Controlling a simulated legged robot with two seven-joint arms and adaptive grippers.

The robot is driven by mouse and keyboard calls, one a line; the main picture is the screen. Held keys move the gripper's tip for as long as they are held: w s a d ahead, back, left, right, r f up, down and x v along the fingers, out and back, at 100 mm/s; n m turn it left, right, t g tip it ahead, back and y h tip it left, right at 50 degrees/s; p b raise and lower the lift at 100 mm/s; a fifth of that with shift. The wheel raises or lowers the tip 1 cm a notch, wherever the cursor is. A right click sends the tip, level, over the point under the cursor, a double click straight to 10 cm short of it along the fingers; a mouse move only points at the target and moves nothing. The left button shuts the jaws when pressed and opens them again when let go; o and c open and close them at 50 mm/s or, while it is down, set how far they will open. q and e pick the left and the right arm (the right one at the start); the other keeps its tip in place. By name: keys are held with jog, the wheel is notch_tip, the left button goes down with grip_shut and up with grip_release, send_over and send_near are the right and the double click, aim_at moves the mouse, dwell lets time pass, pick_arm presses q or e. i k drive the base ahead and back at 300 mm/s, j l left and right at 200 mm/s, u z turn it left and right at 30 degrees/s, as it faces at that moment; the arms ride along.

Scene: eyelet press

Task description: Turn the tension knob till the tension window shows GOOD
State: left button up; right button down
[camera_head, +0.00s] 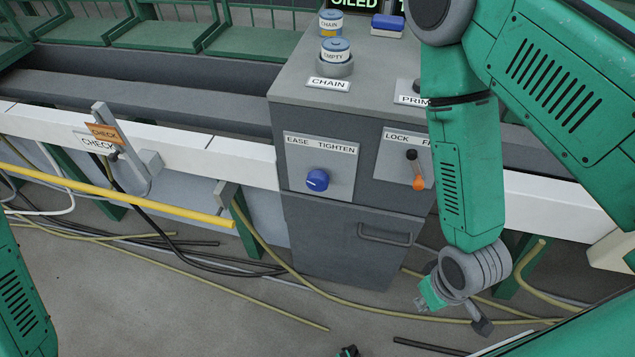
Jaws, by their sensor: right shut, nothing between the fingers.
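The blue tension knob (317,181) sits on a grey plate marked EASE and TIGHTEN, on the front of the grey cabinet. An orange tag reading CHECK (103,132) shows on the bracket at the left, above a white CHECK label (98,144). I see no GOOD there. My right gripper (428,300) hangs low in front of the cabinet, right of and below the knob, well apart from it. It is shut and empty. Part of my left arm shows at the lower left edge; its gripper is not clearly in view.
A drawer handle (385,236) sticks out below. A yellow bar (150,204) runs along the left. Cables and hoses lie on the floor.

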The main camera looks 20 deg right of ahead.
aim_at(318, 181)
jog(key=l+z, duration=0.15)
jog(key=z, duration=0.9)
jog(key=l, duration=0.4)
jog(key=k+l+u, duration=0.1)
jog(key=l, duration=0.3)
jog(key=k+l, duration=0.1)
jog(key=l, duration=0.35)
